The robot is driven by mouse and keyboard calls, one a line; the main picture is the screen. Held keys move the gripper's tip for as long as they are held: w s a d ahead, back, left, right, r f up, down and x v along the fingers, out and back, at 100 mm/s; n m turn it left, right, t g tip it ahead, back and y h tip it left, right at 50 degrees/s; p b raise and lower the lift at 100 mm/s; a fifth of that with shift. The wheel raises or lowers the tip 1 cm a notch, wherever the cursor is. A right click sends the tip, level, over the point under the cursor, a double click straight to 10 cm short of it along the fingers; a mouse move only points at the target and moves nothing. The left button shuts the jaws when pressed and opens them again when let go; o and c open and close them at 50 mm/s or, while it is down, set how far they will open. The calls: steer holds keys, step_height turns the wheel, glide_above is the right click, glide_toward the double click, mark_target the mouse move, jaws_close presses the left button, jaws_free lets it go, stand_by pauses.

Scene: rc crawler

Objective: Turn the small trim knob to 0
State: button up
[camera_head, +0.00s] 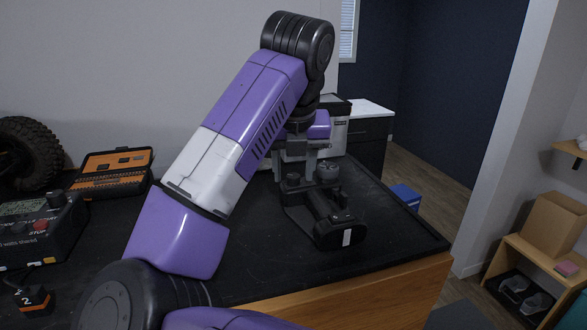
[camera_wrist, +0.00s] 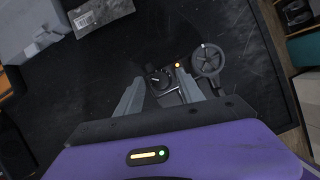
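A black handheld transmitter (camera_head: 335,228) lies on the dark bench mat beneath my arm. Its spoked wheel (camera_wrist: 207,60) is at the right in the wrist view and also shows in the head view (camera_head: 328,171). A small round black knob (camera_wrist: 159,80) with a pale mark sits left of the wheel, beside a glowing amber light (camera_wrist: 178,66). My gripper (camera_wrist: 161,77) points down with its two grey fingers apart, one on each side of the knob. I cannot tell whether either finger touches it. The knob's scale and 0 mark are too small to read.
An orange-and-black tool case (camera_head: 112,172), a charger box (camera_head: 40,230) and a tyre (camera_head: 30,152) stand at the left. A grey box (camera_wrist: 40,25) and a labelled packet (camera_wrist: 98,14) lie behind the transmitter. The mat is clear at front right.

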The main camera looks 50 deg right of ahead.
jaws_close()
steer(key=shift+w+a+m+g+b, duration=0.15)
steer(key=shift+m+g+b, duration=0.25)
steer(key=shift+m+b, duration=0.55)
steer(key=m+h, duration=0.1)
steer(key=m, duration=0.1)
steer(key=shift+m+g+b, duration=0.35)
steer(key=shift+g, duration=0.05)
steer(key=m+g, duration=0.1)
steer(key=m, duration=0.1)
steer(key=m+g, duration=0.1)
steer(key=m, duration=0.2)
steer(key=shift+w+r, duration=0.1)
steer(key=shift+w, duration=0.05)
steer(key=shift+o, duration=0.9)
jaws_free()
